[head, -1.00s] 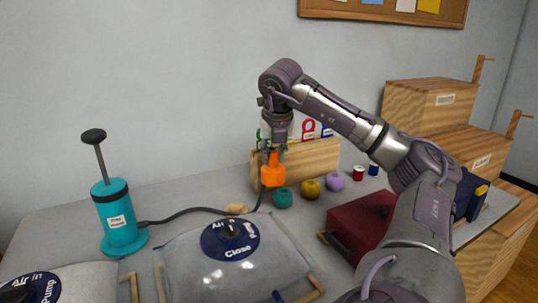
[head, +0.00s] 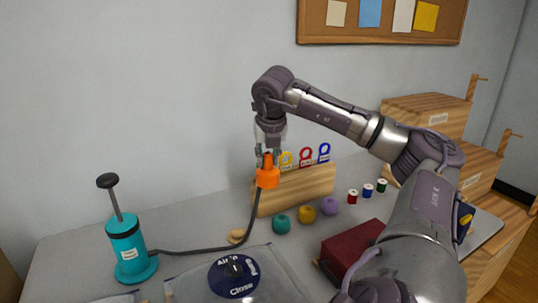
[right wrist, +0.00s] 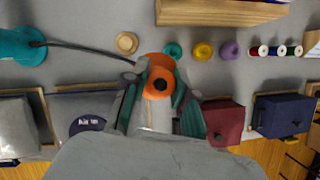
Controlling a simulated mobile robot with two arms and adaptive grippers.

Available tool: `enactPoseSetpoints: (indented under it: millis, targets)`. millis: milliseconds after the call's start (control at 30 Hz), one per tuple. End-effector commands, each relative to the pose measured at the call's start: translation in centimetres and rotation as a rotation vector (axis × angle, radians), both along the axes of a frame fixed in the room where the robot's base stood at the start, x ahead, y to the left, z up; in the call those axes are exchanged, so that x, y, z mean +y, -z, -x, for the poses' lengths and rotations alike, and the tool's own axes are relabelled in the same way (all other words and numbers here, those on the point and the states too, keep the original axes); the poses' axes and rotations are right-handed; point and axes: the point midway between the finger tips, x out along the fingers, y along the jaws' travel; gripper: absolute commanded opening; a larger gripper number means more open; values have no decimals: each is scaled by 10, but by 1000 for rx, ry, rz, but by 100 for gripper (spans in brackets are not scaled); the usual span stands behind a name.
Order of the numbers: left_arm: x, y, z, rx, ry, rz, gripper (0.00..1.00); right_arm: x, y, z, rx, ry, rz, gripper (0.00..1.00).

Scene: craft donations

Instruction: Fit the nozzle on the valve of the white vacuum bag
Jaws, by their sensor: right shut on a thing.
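My right gripper (head: 268,160) is shut on the orange nozzle (head: 267,177) and holds it in the air above the table, behind and to the right of a blue valve (head: 234,275). The nozzle also shows between the fingers in the right wrist view (right wrist: 158,84). A dark hose (head: 205,252) runs from it to the teal pump (head: 128,247). The valve, marked "Air In" and "Close", lies on a pale, see-through bag (head: 285,284), cut off by the lower edge. A second pale bag (right wrist: 15,122) lies at the left of the wrist view. I cannot tell which is the white one.
A wooden rack (head: 295,190) with coloured loops stands behind the nozzle. Teal (head: 281,224), yellow and purple yarn balls sit before it. A small wooden ring (head: 236,236) lies near the hose. A dark red box (head: 350,248) stands at right.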

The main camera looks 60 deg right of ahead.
Motion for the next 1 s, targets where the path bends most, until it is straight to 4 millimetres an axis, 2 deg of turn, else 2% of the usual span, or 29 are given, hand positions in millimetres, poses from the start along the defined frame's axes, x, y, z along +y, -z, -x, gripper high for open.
enactPoseSetpoints:
  millis: [133, 367, 1000]
  targets:
    - [3, -1, 15, 7, 2, -2, 65, 1, -5, -1, 1, -1, -1, 0]
    - [4, -2, 18, 8, 3, -1, 65, 12, -5, -4, -1, -37, -1, 0]
    - [4, -25, 18, 9, 3, -1, 65, 87, -7, -23, -1, -260, -1, 0]
